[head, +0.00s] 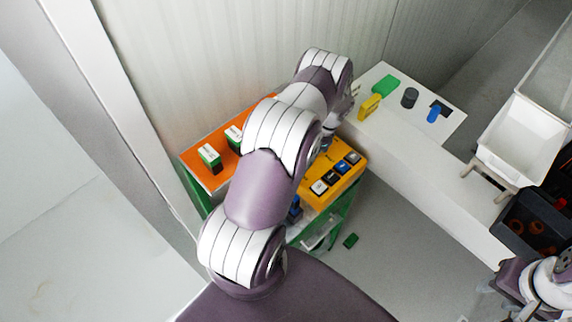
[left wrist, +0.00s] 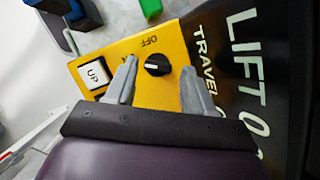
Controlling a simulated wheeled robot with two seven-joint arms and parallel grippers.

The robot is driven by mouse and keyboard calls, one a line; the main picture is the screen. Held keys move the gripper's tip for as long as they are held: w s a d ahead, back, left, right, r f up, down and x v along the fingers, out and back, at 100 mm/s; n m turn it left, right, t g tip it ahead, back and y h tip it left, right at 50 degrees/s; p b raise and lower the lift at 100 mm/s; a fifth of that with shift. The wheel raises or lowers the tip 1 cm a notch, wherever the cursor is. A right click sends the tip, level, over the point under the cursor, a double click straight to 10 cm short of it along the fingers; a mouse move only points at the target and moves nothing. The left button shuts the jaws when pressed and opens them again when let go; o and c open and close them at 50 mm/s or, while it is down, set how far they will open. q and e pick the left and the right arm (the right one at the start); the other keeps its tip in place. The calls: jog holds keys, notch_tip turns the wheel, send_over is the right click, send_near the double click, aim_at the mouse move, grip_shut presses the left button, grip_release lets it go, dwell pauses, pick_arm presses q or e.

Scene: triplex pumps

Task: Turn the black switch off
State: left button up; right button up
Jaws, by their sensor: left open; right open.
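The black switch (left wrist: 157,65) is a round knob with a white mark on a yellow control panel (left wrist: 155,93). The word OFF is printed beside it. My left gripper (left wrist: 159,69) is open, with one finger on each side of the knob in the left wrist view; I cannot tell whether they touch it. In the head view the yellow panel (head: 322,198) sits under my left arm, which hides the switch and most of the left gripper. My right gripper (head: 512,291) is at the lower right edge, away from the panel.
A white button marked UP (left wrist: 95,75) is on the panel, left of the switch. A black board with white lettering (left wrist: 235,60) lies to the right. In the head view, a white counter (head: 385,135) holds several small items, and a white bin (head: 520,135) stands at right.

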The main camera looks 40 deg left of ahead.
pick_arm(q)
jog(key=b+x, duration=0.1)
jog(key=x, duration=0.2)
jog(key=shift+w+d+f, duration=0.1)
jog(key=shift+d+f, duration=0.05)
jog(key=shift+f, duration=0.2)
jog(key=shift+w+d+f, duration=0.35)
jog(key=shift+w+f, duration=0.05)
jog(key=shift+w, duration=0.25)
jog(key=shift+s+a, duration=0.15)
jog(key=shift+s, duration=0.05)
jog(key=shift+s+a+r, duration=0.1)
jog(key=shift+s+r, duration=0.05)
jog(key=shift+s, duration=0.1)
jog(key=c, duration=0.3)
jog(key=shift+s+a, duration=0.1)
jog(key=c, duration=0.5)
jog(key=shift+w, duration=0.2)
pick_arm(e)
jog(key=f, duration=0.2)
jog(key=shift+w+d+f, duration=0.15)
jog(key=shift+d+f, duration=0.25)
